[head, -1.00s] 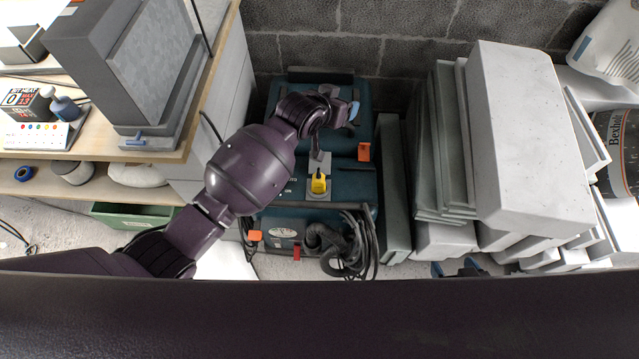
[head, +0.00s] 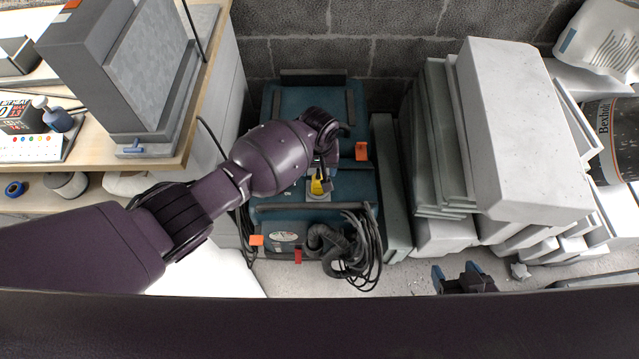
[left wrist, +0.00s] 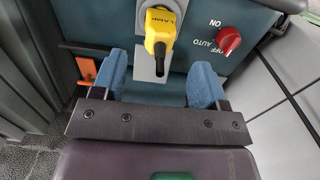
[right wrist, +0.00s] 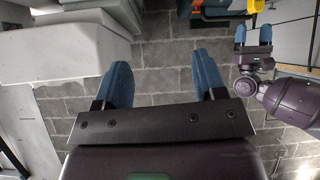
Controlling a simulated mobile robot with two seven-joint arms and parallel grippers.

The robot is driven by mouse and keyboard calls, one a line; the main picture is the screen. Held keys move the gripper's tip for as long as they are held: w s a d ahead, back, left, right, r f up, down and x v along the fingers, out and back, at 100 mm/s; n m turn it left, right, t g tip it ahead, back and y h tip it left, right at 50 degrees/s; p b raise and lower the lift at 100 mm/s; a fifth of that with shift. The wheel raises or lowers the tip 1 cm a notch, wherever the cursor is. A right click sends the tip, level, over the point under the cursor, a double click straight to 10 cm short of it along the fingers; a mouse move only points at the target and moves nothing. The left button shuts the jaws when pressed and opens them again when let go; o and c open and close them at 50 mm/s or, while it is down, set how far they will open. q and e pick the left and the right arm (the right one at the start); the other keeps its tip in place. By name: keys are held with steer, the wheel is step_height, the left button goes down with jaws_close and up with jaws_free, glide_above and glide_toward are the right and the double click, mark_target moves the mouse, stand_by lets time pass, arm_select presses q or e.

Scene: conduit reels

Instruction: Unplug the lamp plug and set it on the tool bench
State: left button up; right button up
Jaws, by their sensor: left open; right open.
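The yellow lamp plug (head: 317,187), marked LAMP in the left wrist view (left wrist: 160,28), sits in a grey socket plate on the teal machine (head: 350,185). My left gripper's fingers are largely hidden behind my arm in the head view. In the left wrist view my left gripper (left wrist: 160,82) is open, its blue fingers on either side below the plug, apart from it. My right gripper (head: 457,272) is open and empty, low over the floor right of the machine. The tool bench (head: 95,152) is at the left.
A grey box (head: 130,70), a small bottle (head: 57,121) and a white switch panel crowd the bench. Stacked grey slabs (head: 530,130) stand right of the machine. Black cable coils (head: 360,250) hang at its front. A red knob (left wrist: 229,40) is beside the plug.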

mark_target(318, 178)
steer(key=shift+s+f, duration=0.1)
arm_select(q)
steer(key=shift+f, duration=0.1)
steer(key=shift+s+f+b, duration=0.1)
steer(key=shift+f+b, duration=0.35)
steer(key=shift+f, duration=0.3)
step_height(318, 178, down, 6)
steer(key=b, duration=0.3)
steer(key=shift+r, duration=0.1)
steer(key=shift+f+b, duration=0.3)
steer(key=shift+f, duration=0.5)
arm_select(e)
steer(key=shift+g, duration=0.3)
steer(key=shift+s+d+f, duration=0.15)
steer(key=shift+f, duration=2.05)
steer(key=shift+s, duration=0.4)
steer(key=shift+w, duration=0.15)
steer(key=shift+w+r, duration=0.3)
steer(key=shift+w, duration=0.1)
